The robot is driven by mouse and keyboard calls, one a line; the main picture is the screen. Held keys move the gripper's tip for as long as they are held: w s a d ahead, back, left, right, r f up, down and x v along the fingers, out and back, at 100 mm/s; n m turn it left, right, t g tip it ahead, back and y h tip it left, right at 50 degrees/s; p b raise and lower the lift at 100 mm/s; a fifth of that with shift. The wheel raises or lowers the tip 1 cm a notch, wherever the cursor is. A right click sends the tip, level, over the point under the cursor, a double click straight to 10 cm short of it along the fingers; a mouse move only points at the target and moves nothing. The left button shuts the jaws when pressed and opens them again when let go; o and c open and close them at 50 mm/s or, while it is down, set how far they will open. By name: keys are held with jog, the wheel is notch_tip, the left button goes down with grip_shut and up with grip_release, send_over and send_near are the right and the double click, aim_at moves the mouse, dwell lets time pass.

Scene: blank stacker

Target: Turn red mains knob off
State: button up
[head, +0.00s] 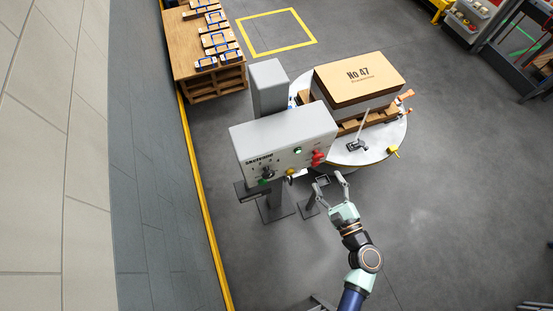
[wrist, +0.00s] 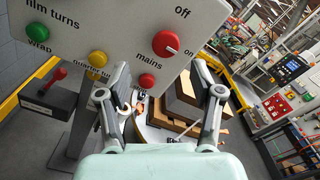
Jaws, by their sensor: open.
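The red mains knob (wrist: 166,43) is on the light grey control panel (wrist: 110,20). "Off" is printed above it and "on" to its right. Its white pointer mark appears to point right, toward "on". In the head view the red knob (head: 317,155) is at the panel's right end. My gripper (head: 329,180) is just below and in front of the panel, with its two fingers spread. In the wrist view my gripper (wrist: 170,84) is open and empty, and the knob shows above and between the fingers, with no contact visible.
A smaller red button (wrist: 146,80) sits below the knob, with a yellow button (wrist: 97,59) and a green button (wrist: 37,65) to its left. Beyond the panel, a round turntable (head: 372,156) bears a large carton (head: 358,77) on a pallet. Open floor lies to the right.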

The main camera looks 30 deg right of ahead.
aim_at(319, 159)
jog(key=w, duration=0.2)
jog(key=w+d, duration=0.1)
jog(key=w, duration=0.2)
jog(key=w+d, duration=0.1)
jog(key=w, duration=0.1)
jog(key=shift+w+r+p, duration=0.15)
jog(key=shift+p, duration=0.15)
jog(key=shift+a, duration=0.1)
jog(key=c, duration=1.1)
jog(key=shift+c, duration=0.2)
